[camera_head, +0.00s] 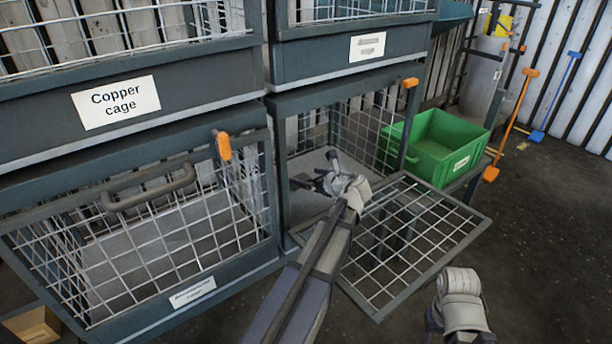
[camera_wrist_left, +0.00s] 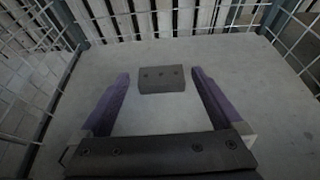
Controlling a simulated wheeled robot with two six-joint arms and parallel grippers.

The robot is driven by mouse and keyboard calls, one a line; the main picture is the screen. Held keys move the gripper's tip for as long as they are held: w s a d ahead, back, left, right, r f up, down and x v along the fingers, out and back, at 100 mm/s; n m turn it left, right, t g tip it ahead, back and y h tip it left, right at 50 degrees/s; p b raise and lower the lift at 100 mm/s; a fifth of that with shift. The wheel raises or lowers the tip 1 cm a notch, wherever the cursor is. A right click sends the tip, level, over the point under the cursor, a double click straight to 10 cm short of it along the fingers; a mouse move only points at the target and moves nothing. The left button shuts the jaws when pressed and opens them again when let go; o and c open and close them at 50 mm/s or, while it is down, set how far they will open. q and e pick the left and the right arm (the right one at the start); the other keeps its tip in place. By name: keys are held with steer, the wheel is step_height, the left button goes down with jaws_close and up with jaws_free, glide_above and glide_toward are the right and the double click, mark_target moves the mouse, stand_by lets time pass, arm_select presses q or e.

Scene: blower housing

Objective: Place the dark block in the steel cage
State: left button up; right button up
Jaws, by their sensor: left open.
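The dark block (camera_wrist_left: 162,80), grey with small holes on its face, lies on the pale cage floor (camera_wrist_left: 230,70) in the left wrist view. It is just beyond and between the fingertips of my left gripper (camera_wrist_left: 157,76). The two purple fingers are apart, with a gap on each side of the block. In the head view my left gripper (camera_head: 318,180) is inside the lower right wire cage (camera_head: 350,98), whose mesh door (camera_head: 420,240) is folded down flat. I cannot make out the block there. No readable label names the open cage as steel.
A shut lower left cage (camera_head: 130,202) with an orange latch (camera_head: 222,146) stands beside it. Above is a cage labelled "Copper cage" (camera_head: 115,102). A green bin (camera_head: 440,145) stands right of the open cage. Side mesh closes in around the gripper.

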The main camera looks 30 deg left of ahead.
arm_select(q)
steer(key=p+v, duration=0.3)
steer(key=v, duration=0.7)
steer(key=shift+s+d, duration=0.15)
steer(key=shift+d, duration=0.15)
steer(key=shift+r, duration=0.1)
